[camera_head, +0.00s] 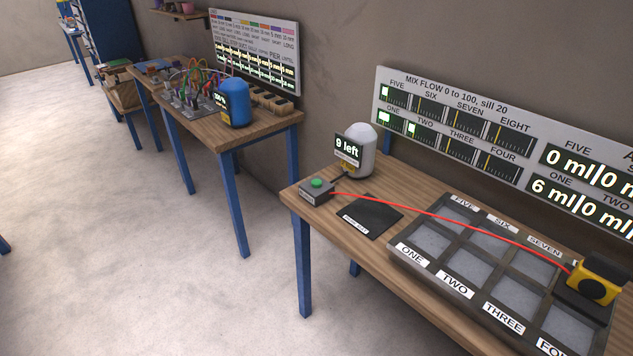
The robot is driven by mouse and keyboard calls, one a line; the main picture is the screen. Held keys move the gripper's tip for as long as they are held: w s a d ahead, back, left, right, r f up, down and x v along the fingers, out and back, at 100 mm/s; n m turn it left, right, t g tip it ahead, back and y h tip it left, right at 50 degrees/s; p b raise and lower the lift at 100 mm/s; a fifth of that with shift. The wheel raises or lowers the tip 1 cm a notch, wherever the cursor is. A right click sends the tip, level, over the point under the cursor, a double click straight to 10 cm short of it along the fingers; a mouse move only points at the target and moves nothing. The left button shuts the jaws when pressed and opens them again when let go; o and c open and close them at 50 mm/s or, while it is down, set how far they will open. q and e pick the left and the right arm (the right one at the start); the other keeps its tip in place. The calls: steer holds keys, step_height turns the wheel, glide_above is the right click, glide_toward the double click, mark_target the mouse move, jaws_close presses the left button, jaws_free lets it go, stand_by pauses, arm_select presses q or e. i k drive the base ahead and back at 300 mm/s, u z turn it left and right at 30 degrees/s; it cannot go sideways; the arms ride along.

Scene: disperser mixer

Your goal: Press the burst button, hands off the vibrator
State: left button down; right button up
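A green button (317,183) sits on top of a small grey box (316,193) at the left end of the near wooden table. A red cable (440,214) runs from beside this box to a yellow and black device (597,279), which looks like the vibrator. The device rests at the right end of a dark tray (397,252), near the back compartments. Nothing touches the button or the device. Neither of my grippers is in view.
A white rounded canister (361,150) with a "9 left" sign (348,150) stands behind the button box. A black mat (371,215) lies between box and tray. A wall board (455,125) shows mix flow. Another table holds a blue canister (234,103).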

mark_target(315, 183)
steer(key=z, duration=0.55)
steer(key=i, duration=0.8)
steer(key=z, duration=0.5)
